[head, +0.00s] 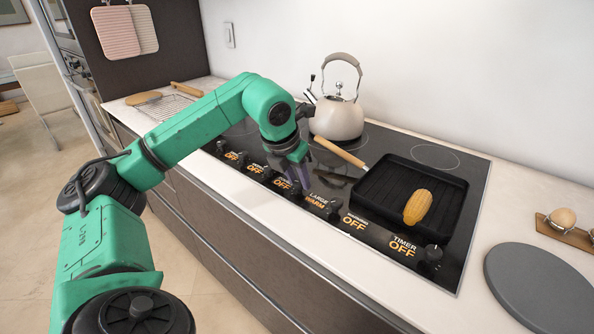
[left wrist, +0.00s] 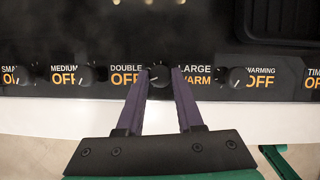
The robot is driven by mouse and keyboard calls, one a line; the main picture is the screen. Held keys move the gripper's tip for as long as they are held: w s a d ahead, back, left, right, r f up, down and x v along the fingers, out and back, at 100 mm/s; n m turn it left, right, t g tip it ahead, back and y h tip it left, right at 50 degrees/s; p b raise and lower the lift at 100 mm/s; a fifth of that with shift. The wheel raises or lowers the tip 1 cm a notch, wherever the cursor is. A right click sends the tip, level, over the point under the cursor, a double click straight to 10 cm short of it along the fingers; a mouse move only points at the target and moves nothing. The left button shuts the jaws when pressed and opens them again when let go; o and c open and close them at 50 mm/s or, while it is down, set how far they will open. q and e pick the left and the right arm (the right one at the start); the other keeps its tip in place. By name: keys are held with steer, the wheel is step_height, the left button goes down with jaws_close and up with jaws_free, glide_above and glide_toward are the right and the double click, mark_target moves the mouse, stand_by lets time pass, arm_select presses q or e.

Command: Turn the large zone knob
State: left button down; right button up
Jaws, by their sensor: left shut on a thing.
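The large zone knob (left wrist: 160,76) is a small round black knob on the cooktop's front strip, just left of a label reading LARGE WARM. My left gripper (left wrist: 162,73) has its two purple fingers on either side of this knob and is shut on it. In the head view the left gripper (head: 298,188) reaches down to the control strip, and its fingers mostly hide the knob. The LARGE WARM label (head: 318,201) is lit orange there. The other zone labels read OFF. My right gripper is not in view.
A neighbouring knob (head: 333,210) sits close to the right of my gripper. A grey round board (head: 540,287) lies on the counter at right.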

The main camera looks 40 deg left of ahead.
arm_select(q)
steer(key=n+p, duration=0.1)
steer(key=n, duration=0.1)
steer(key=n+y+p, duration=0.1)
steer(key=n, duration=0.1)
steer(key=shift+w+d+r+y+p, duration=0.1)
steer(key=shift+d+r+y+p, duration=0.1)
steer(key=shift+y+p, duration=0.15)
steer(key=shift+f+n+g+y+p, duration=0.1)
steer(key=shift+n+g+y+p, duration=0.25)
steer(key=shift+n, duration=0.55)
steer(key=shift+n+g+y+p, duration=0.1)
steer(key=shift+n+g+p, duration=0.25)
steer(key=shift+n, duration=0.55)
steer(key=c, duration=0.6)
jaws_free()
steer(key=shift+f, duration=0.1)
steer(key=shift+o, duration=0.2)
